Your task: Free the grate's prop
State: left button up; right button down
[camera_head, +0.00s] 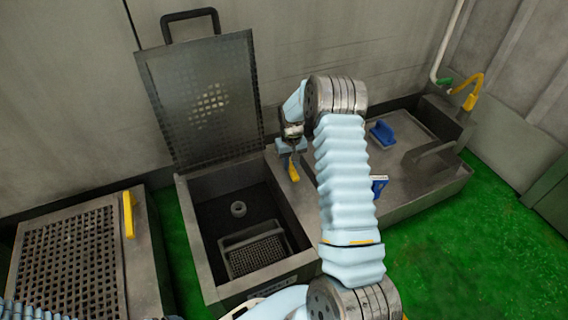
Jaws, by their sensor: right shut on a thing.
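The grate (205,100) stands raised, nearly upright, at the back of an open grey basin, with a dark handle (190,22) on its top edge. My right gripper (291,152) is at the basin's right rim, just right of the grate's lower corner. It is shut on a small yellow piece (294,173), which sticks out below the fingers. This may be the grate's prop; the fingers hide most of it, and I cannot tell whether it touches the grate. My left gripper is out of view.
Inside the open basin (195,235) lie a mesh basket (257,255) and a small grey ring (238,209). A closed perforated unit (70,262) with a yellow handle (129,214) stands left. A sink with blue brushes (382,133) and a yellow tap (472,88) is right.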

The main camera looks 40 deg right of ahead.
jog(key=shift+s+d+n, duration=0.15)
jog(key=shift+d+n, duration=0.5)
jog(key=shift+n, duration=0.05)
jog(key=c, duration=1)
grip_release()
jog(key=shift+o, duration=0.2)
notch_tip(320, 180, up, 14)
jog(key=p, duration=0.2)
jog(key=shift+f, duration=0.1)
